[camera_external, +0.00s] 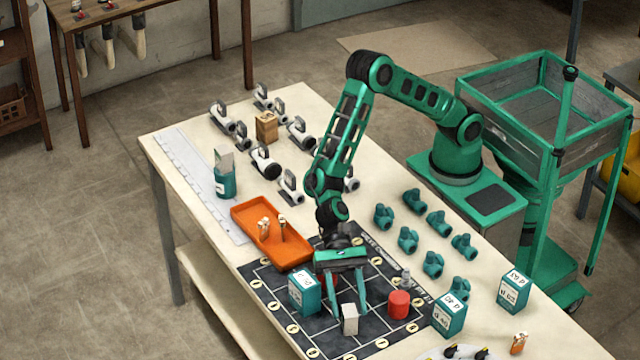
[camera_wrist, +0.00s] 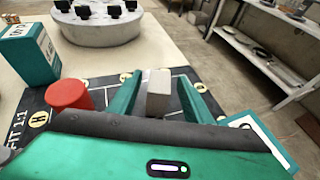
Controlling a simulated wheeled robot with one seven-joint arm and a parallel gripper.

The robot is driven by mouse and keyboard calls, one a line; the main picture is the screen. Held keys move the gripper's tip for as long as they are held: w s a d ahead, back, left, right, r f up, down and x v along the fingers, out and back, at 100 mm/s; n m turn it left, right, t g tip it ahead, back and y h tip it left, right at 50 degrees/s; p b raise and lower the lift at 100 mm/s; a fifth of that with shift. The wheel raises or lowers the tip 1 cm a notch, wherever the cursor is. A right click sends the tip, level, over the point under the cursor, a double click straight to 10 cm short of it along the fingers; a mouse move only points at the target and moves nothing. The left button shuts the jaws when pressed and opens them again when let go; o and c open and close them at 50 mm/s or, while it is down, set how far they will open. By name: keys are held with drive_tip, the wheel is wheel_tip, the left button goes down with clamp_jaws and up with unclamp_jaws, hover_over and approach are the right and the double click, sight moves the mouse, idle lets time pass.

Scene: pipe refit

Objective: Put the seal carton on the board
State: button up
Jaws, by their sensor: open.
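A small pale grey block-shaped carton (camera_external: 350,319) stands on the dark gridded board (camera_external: 258,284). It also shows in the wrist view (camera_wrist: 158,92), between my fingers. My gripper (camera_external: 348,304) is open, pointing down over the board, with one finger on each side of this carton; I cannot tell whether they touch it. Teal cartons with white labels stand nearby: one on the board (camera_external: 304,293), two on the table to the right (camera_external: 450,317) (camera_external: 514,292). Their print is too small to read, so I cannot say which carton is the seal carton.
A red cylinder (camera_external: 399,305) stands on the board right of my gripper. An orange tray (camera_external: 262,222) with small parts lies at the board's far left edge. Teal pipe fittings (camera_external: 408,239) and grey valves (camera_external: 265,161) stand further back. Bare table (camera_external: 400,280) is limited around the board.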

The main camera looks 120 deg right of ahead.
drive_tip(key=shift+r, duration=0.1)
drive_tip(key=v, duration=1.2)
drive_tip(key=s+d+r+n+g+h, duration=0.1)
drive_tip(key=s+d+n+h, duration=0.25)
drive_tip(key=s+d, duration=0.45)
drive_tip(key=s+d+n+h, duration=0.3)
drive_tip(key=s+d+n, duration=0.15)
drive_tip(key=d, duration=0.65)
drive_tip(key=s+d+r+n+g+h, duration=0.1)
drive_tip(key=s+d+n+h, duration=0.25)
drive_tip(key=s+d, duration=0.5)
drive_tip(key=s+d+r+n+g, duration=0.1)
drive_tip(key=s+d, duration=0.3)
drive_tip(key=s, duration=0.4)
drive_tip(key=s+d+n+g+h, duration=0.1)
drive_tip(key=s+d+n, duration=0.1)
drive_tip(key=s, duration=0.7)
drive_tip(key=s+d+r+n+g+h, duration=0.1)
drive_tip(key=s+d, duration=0.4)
drive_tip(key=s, duration=0.3)
drive_tip(key=shift+s+d+r+n, duration=0.2)
drive_tip(key=shift+d+r+n, duration=0.1)
drive_tip(key=shift+d+n, duration=0.05)
